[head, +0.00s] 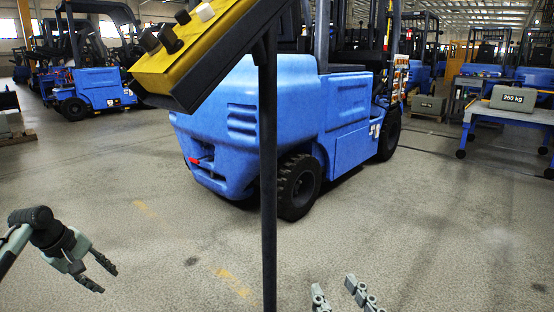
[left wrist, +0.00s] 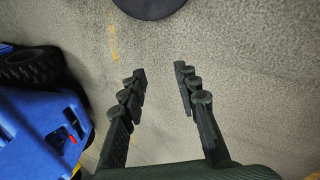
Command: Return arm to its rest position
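My left gripper (head: 108,280) is at the lower left of the head view, at the end of my left arm. Its two fingers are apart with nothing between them, over bare floor. The left wrist view also shows my left gripper (left wrist: 160,71) open and empty, with grey floor beyond it. My right gripper (head: 334,284) shows only as fingers at the bottom edge of the head view. Those fingers stand apart and I see nothing between them. The rest of my right arm is out of view.
A tilted yellow control box (head: 205,50) on a dark post (head: 268,180) stands close in front. A blue forklift (head: 250,120) is behind it. A dark round disc (left wrist: 148,7) shows in the left wrist view. A 250 kg weight (head: 513,99) sits on a blue cart (head: 484,112) at right.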

